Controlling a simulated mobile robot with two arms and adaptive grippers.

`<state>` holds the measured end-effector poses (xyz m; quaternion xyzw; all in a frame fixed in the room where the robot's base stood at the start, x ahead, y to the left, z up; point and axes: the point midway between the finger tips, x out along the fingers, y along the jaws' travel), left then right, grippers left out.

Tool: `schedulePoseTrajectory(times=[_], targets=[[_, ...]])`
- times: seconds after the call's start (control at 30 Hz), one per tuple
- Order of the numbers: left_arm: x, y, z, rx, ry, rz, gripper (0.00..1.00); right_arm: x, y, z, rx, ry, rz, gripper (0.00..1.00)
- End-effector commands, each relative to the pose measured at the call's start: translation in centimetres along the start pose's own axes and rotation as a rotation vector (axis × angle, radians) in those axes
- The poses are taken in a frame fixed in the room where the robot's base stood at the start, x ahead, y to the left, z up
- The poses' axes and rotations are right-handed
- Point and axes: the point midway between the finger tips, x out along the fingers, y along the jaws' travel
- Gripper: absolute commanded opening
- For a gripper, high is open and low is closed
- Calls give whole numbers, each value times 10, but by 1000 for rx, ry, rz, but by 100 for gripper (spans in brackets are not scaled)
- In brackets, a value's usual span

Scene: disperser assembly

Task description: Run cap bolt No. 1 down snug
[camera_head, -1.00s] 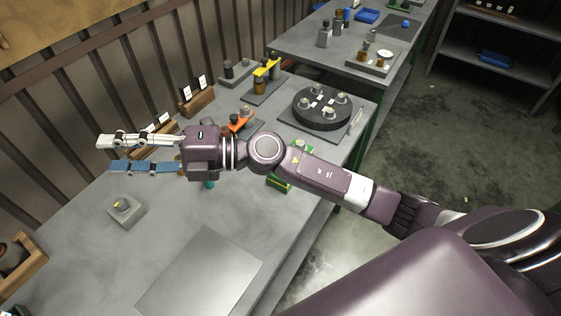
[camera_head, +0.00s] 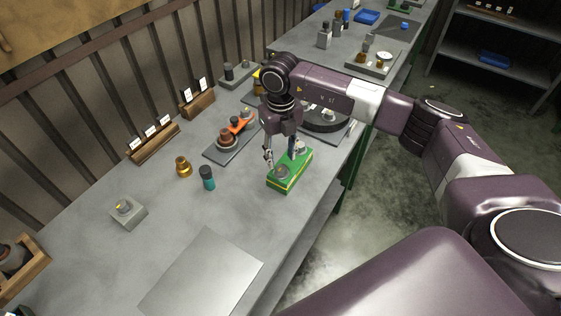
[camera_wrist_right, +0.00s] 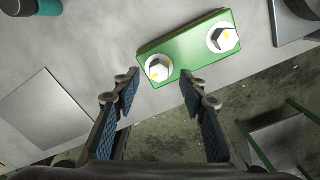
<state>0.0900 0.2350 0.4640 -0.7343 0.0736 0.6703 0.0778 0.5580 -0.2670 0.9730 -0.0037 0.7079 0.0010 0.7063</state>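A green block (camera_head: 291,178) with a yellow stripe lies near the table's front edge. It carries two hex bolts with yellow marks, one at its near end (camera_head: 281,171) and one at its far end. In the right wrist view the green block (camera_wrist_right: 190,50) shows the near bolt (camera_wrist_right: 158,68) and the far bolt (camera_wrist_right: 223,38), both on pale washers. No label tells me which is No. 1. My right gripper (camera_head: 281,157) points down over the block. My left gripper is not in view.
A teal-and-black bottle (camera_head: 207,179) and a brass piece (camera_head: 183,167) stand left of the block. A dark disc (camera_head: 326,125) sits behind my right arm. A grey block with a bolt (camera_head: 127,213) and a flat metal sheet (camera_head: 203,277) lie farther left and nearer.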

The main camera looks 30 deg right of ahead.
Motion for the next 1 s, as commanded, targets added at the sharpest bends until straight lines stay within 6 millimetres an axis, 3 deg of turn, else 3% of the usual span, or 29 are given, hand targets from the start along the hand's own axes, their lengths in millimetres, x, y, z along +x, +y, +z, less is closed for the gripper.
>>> schedulePoseTrajectory(times=[0.3,0.6,1.0], targets=[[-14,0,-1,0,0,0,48,37,1,0,-2,-1,2,39],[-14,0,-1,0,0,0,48,42,1,0,-2,-2,3,39],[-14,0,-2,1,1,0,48,41,1,0,-2,-2,3,0]])
